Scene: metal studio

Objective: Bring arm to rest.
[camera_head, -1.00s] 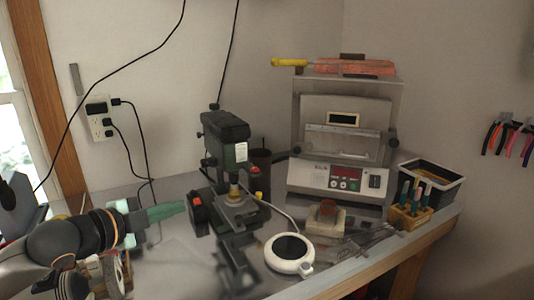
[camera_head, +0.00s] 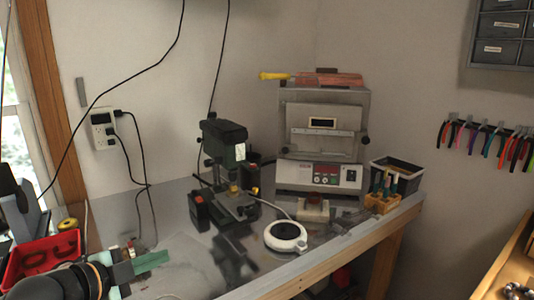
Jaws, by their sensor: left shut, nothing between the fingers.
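My left gripper (camera_head: 150,261) is in the lower left of the head view, over the left front part of the metal workbench (camera_head: 185,235). Its green fingers are shut with nothing between them, pointing right. My left arm comes in from the lower left corner, and the gripper is apart from the tools on the bench. My right gripper is not in view.
A red bin (camera_head: 25,262) is close beside my left arm. A small drill press (camera_head: 224,165), a white round device (camera_head: 285,236) and a kiln (camera_head: 322,140) stand on the bench. Pliers (camera_head: 485,140) hang on the right wall. Cables hang at the left.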

